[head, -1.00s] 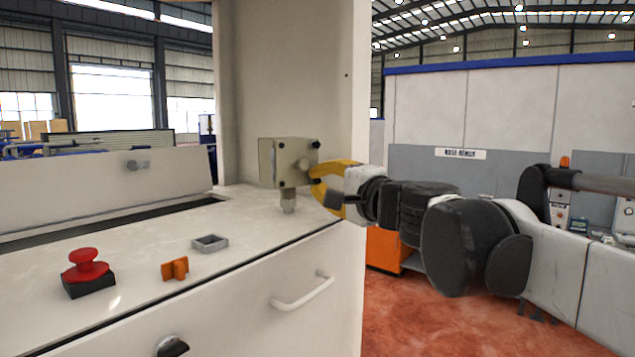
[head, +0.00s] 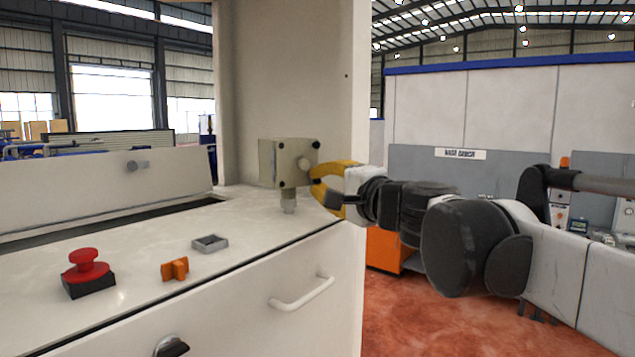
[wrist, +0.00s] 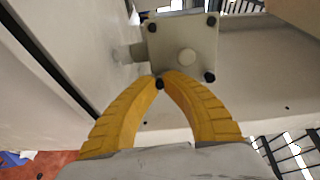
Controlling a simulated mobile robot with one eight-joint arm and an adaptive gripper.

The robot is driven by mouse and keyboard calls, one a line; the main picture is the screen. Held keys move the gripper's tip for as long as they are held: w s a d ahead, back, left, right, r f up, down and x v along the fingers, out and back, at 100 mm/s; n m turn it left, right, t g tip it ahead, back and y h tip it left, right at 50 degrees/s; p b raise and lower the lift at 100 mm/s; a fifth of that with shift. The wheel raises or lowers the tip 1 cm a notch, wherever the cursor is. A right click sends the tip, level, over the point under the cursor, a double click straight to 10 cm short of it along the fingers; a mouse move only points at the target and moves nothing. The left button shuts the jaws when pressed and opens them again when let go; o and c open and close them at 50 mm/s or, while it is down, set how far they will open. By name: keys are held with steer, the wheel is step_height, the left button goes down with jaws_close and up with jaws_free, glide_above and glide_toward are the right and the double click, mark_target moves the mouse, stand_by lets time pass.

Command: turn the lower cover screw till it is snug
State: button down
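A beige box (head: 283,163) with a square cover stands on the cabinet top, on a short stem (head: 288,200). In the wrist view its cover (wrist: 182,52) has dark screws at the corners and a pale round knob in the middle. The stem side is at the left there. My gripper (wrist: 161,78) has its yellow fingertips together at the lower cover screw (wrist: 159,85), the stem-side corner nearest the fingers. The tips appear closed around its head. In the head view my gripper (head: 315,177) reaches the box from the right; the screw is hidden by the fingers.
On the cabinet top (head: 130,240) are a red emergency button (head: 87,262), an orange part (head: 174,269) and a grey square frame (head: 210,243). A drawer handle (head: 303,292) sticks out in front. A tall beige column (head: 290,70) rises behind the box.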

steer(key=c, duration=1.5)
jaws_free()
steer(key=shift+d, duration=0.1)
steer(key=v, duration=1.2)
